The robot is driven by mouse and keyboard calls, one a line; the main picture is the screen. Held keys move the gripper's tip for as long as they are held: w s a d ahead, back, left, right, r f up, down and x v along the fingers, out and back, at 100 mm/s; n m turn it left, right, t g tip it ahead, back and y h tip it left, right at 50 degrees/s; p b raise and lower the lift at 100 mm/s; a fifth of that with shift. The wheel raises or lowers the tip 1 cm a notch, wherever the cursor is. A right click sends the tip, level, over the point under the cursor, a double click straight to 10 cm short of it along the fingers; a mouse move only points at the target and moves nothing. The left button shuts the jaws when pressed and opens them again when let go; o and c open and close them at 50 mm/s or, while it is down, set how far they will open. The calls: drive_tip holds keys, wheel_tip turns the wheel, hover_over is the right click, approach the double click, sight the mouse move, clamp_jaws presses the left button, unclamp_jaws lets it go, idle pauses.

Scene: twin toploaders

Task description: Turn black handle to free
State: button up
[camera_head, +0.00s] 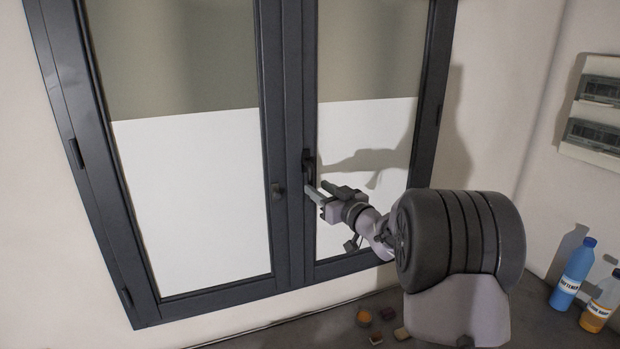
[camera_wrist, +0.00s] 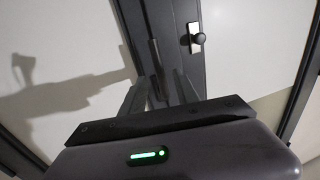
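The black handle (camera_head: 308,163) is on the middle frame of a dark two-panel window, with its lever hanging roughly along the frame. In the wrist view the handle (camera_wrist: 156,65) is a dark bar just ahead of my fingers. My gripper (camera_head: 317,187) reaches in from the lower right, with its fingertips close to the lever's lower end. In the wrist view the two fingers of my gripper (camera_wrist: 161,80) are spread, with the lower part of the handle seemingly between them. I cannot tell whether they touch it.
A dark round knob (camera_head: 278,190) sits on the left panel's frame, close to the handle; the wrist view shows it too (camera_wrist: 198,38). A blue bottle (camera_head: 573,275) and an orange bottle (camera_head: 600,303) stand at the lower right. Small pots (camera_head: 364,317) lie below the window.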

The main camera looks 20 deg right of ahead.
sight(312, 183)
drive_tip(key=w, duration=0.2)
drive_tip(key=w+a, duration=0.1)
drive_tip(key=w, duration=0.1)
drive_tip(key=shift+r+p, duration=0.2)
drive_tip(key=shift+p, duration=0.15)
drive_tip(key=shift+w+f, duration=0.15)
drive_tip(key=shift+w, duration=0.25)
drive_tip(key=shift+s, duration=0.15)
clamp_jaws()
idle(0.5)
